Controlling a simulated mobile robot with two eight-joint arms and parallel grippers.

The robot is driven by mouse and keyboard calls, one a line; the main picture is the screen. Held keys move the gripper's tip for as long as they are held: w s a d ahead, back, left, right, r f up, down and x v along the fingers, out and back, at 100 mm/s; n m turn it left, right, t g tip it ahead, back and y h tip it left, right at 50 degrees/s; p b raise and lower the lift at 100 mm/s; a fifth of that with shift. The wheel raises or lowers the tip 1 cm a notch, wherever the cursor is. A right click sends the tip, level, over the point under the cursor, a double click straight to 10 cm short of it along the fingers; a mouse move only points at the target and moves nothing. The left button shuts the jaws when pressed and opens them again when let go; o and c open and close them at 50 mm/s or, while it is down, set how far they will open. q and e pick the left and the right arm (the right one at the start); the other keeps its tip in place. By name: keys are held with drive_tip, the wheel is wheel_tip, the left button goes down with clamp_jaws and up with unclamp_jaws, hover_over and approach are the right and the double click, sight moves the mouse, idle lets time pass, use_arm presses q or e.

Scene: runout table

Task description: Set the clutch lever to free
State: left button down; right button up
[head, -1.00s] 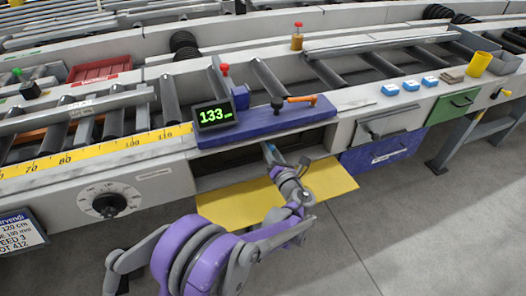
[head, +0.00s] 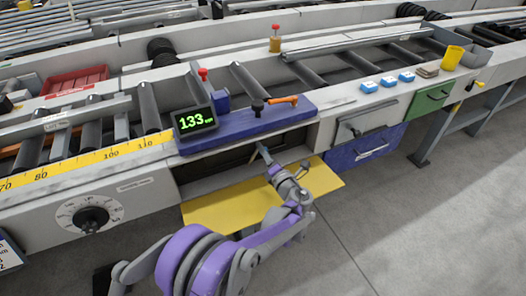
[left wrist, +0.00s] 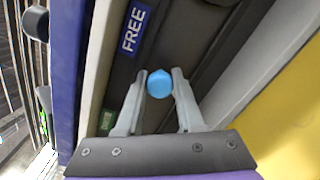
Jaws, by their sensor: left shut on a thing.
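The clutch lever shows in the left wrist view as a round blue knob (left wrist: 160,83); its shaft is hidden. My left gripper (left wrist: 159,87) is shut on the knob, one finger on each side. A blue FREE label (left wrist: 133,28) is on the panel above and left of the knob in that view. A small green label (left wrist: 107,121), too small to read, is below and left of it. The knob is level with a spot between the two labels. In the head view my left gripper (head: 264,152) reaches into the dark recess under the blue console, above the yellow flap (head: 225,208). My right gripper is not in view.
The blue console (head: 240,128) overhangs the recess and carries a display (head: 195,121) reading 133, a black knob and an orange lever (head: 284,101). A dial (head: 90,219) is on the left. Grey, blue and green drawers (head: 366,122) are on the right.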

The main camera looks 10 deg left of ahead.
use_arm(q)
drive_tip(key=shift+d, duration=0.1)
drive_tip(key=c, duration=0.5)
unclamp_jaws()
drive_tip(key=shift+c, duration=0.2)
drive_tip(key=p+v, duration=0.1)
drive_tip(key=v, duration=0.9)
drive_tip(key=shift+s+d+p, duration=0.25)
drive_tip(key=shift+s+p, duration=0.05)
drive_tip(key=shift+s, duration=0.05)
